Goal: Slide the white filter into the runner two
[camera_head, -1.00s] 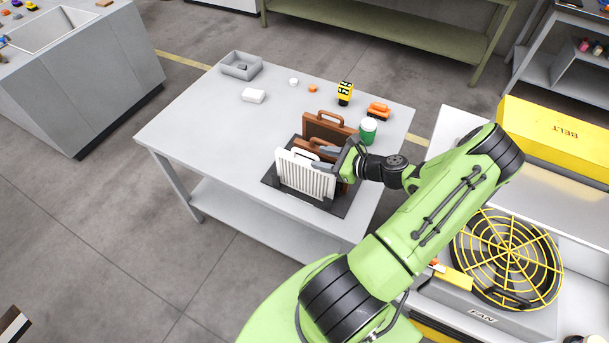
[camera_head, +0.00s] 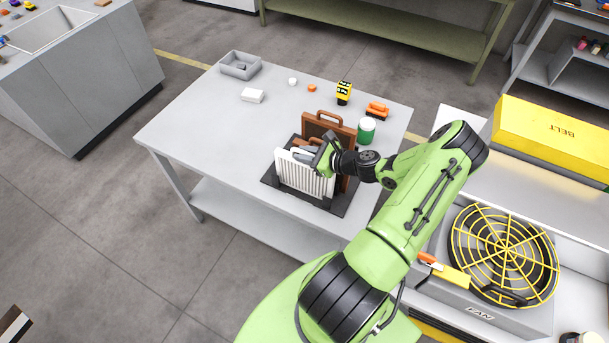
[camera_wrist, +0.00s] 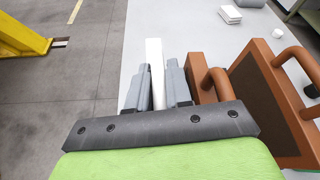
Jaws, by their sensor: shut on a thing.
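The white filter (camera_head: 305,175), a slatted upright panel, stands at the near side of a black rack (camera_head: 335,208) on the grey table. My gripper (camera_head: 303,149) is at the filter's top edge and shut on its handle. In the wrist view the two grey fingers (camera_wrist: 160,84) have the white handle (camera_wrist: 154,62) between them. Two brown-framed filters stand behind it; the far one (camera_head: 330,122) also shows in the wrist view (camera_wrist: 262,95), beside my fingers. The filter's lower edge and the runners are too small or hidden to tell apart.
A grey tray (camera_head: 240,66) and white block (camera_head: 252,96) are further left. The table's left half (camera_head: 205,135) is mostly clear.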

